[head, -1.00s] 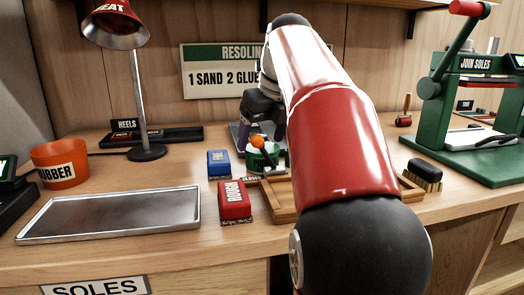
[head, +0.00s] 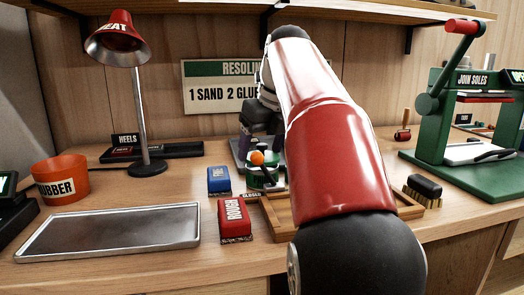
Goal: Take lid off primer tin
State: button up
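A small round green tin (head: 261,178) stands on the bench near the middle, left of my red arm. A round orange knob (head: 257,158) shows at its top. I cannot make out where the lid ends and the tin begins, and no primer label is readable. My gripper (head: 263,122) is a dark shape behind and above the tin, partly hidden by my own arm. It looks apart from the orange knob. Its fingers are not clear enough to show whether they are open or shut.
A small "CLOSED" label (head: 251,195) lies before the tin. A blue block (head: 219,180) and a red "ROUGH" block (head: 235,218) sit left of it. A wooden tray (head: 279,226) is partly under my arm's outline. A heat lamp (head: 148,168), metal tray (head: 110,232) and green press (head: 440,165) stand around.

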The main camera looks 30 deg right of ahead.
aim_at(263, 144)
notch_tip(263, 144, up, 7)
jog(key=shift+d+f, duration=0.1)
jog(key=shift+r, duration=0.7)
